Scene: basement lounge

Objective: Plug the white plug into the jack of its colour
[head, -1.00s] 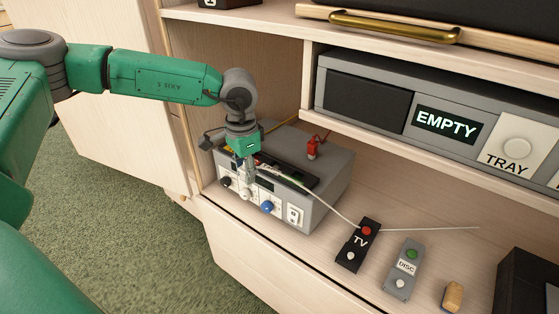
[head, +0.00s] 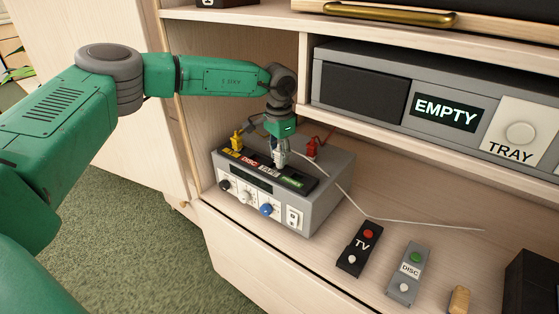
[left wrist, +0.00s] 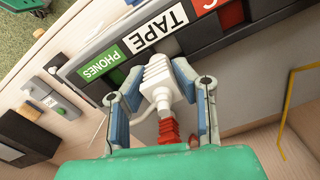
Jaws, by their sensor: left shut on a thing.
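My left gripper (head: 281,160) is above the top of the grey amplifier box (head: 325,190). In the left wrist view, the left gripper (left wrist: 163,98) is shut on the white plug (left wrist: 159,77), one finger on each side of it. The plug's front end points toward the black label strip (left wrist: 190,45), near the white TAPE label (left wrist: 158,30). The white jack's opening is not visible, and I cannot tell whether the plug touches it. A white cable (head: 430,224) trails right across the shelf. My right gripper is not in view.
A TV remote (head: 358,249) and a DISC remote (head: 408,270) lie to the right. The disc player (head: 362,93) sits on the upper shelf.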

